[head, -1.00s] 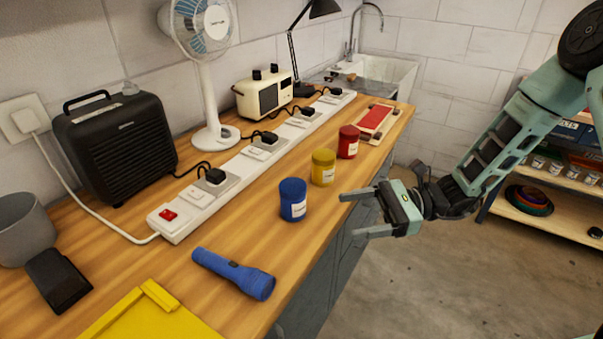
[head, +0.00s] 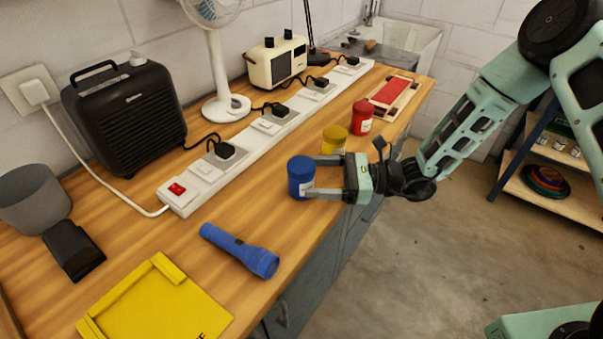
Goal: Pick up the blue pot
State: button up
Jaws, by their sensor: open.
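The blue pot (head: 298,172) is a small upright cylinder with a white label, standing on the wooden bench near its front edge. My gripper (head: 318,177) is open and comes in level from the right. Its two fingers reach to the pot, one toward the far side and one toward the near side. The near finger passes in front of the pot's lower right part and hides some of its label. I cannot tell whether the fingers touch the pot.
A yellow pot (head: 334,139) stands just behind my gripper, partly hidden by it. A red pot (head: 362,117) stands farther back. A blue torch (head: 240,251) lies to the front left. A long white power strip (head: 255,140) with plugs runs behind the pots.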

aim_at(293, 174)
jog(key=a, duration=0.1)
jog(key=a+p, duration=0.1)
jog(key=a, duration=0.1)
jog(key=a+p, duration=0.1)
jog(key=a, duration=0.1)
jog(key=shift+r, duration=0.35)
jog(key=shift+w+a, duration=0.1)
jog(key=shift+a, duration=0.2)
jog(key=shift+f, duration=0.1)
jog(key=shift+c, duration=0.3)
jog(key=c, duration=1)
jog(key=shift+c, duration=0.2)
